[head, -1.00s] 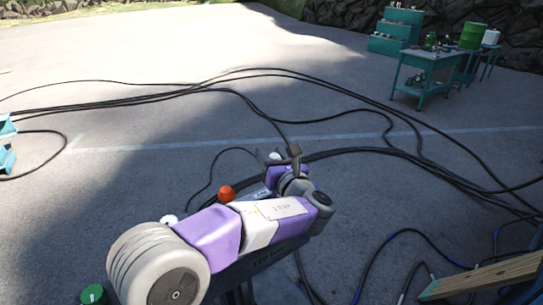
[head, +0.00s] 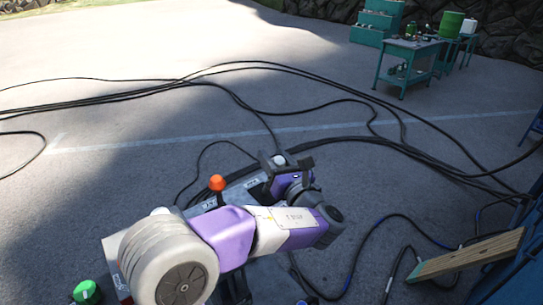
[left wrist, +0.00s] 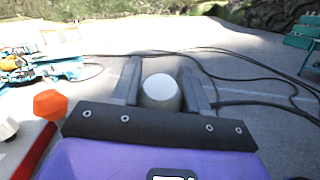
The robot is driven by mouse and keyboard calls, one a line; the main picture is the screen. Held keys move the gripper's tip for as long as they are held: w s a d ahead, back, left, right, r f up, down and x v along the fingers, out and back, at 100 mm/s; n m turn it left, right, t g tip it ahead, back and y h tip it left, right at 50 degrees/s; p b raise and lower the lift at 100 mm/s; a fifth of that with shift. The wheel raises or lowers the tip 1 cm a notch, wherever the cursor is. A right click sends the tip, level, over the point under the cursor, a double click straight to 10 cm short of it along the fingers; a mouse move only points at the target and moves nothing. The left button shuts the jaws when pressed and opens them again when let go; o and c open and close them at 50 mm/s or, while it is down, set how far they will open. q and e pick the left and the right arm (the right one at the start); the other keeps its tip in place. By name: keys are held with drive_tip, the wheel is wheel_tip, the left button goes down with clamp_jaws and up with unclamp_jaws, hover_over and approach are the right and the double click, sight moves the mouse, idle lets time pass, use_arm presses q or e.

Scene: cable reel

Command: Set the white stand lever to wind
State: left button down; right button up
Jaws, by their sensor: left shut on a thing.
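The white lever knob (head: 279,160) stands at the far end of the grey stand. It also shows in the left wrist view (left wrist: 160,92), between the two fingers. My left gripper (head: 284,163) is shut on this knob, with one finger on each side. The lever's shaft is hidden below the knob. Small white labels (head: 252,182) lie on the stand top, too small to read. My purple and white left forearm covers much of the stand. My right gripper is not in view.
An orange knob (head: 217,183) stands on the stand left of my forearm, and a green knob (head: 86,291) at lower left. Black cables (head: 330,142) cross the ground behind. A wooden plank (head: 468,254) and blue structure are at right. A teal table (head: 408,55) stands far back.

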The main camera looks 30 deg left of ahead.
use_arm(q)
drive_tip(key=c, duration=0.8)
unclamp_jaws()
drive_tip(key=shift+d+r, duration=0.3)
drive_tip(key=shift+r, duration=0.2)
drive_tip(key=shift+o, duration=1.1)
drive_tip(key=shift+s+d, duration=0.2)
drive_tip(key=shift+w+a+f, duration=0.15)
drive_tip(key=shift+a, duration=0.05)
drive_tip(key=r+v, duration=0.1)
drive_tip(key=v, duration=0.6)
drive_tip(key=shift+s+d+f, duration=0.25)
drive_tip(key=shift+f, duration=0.3)
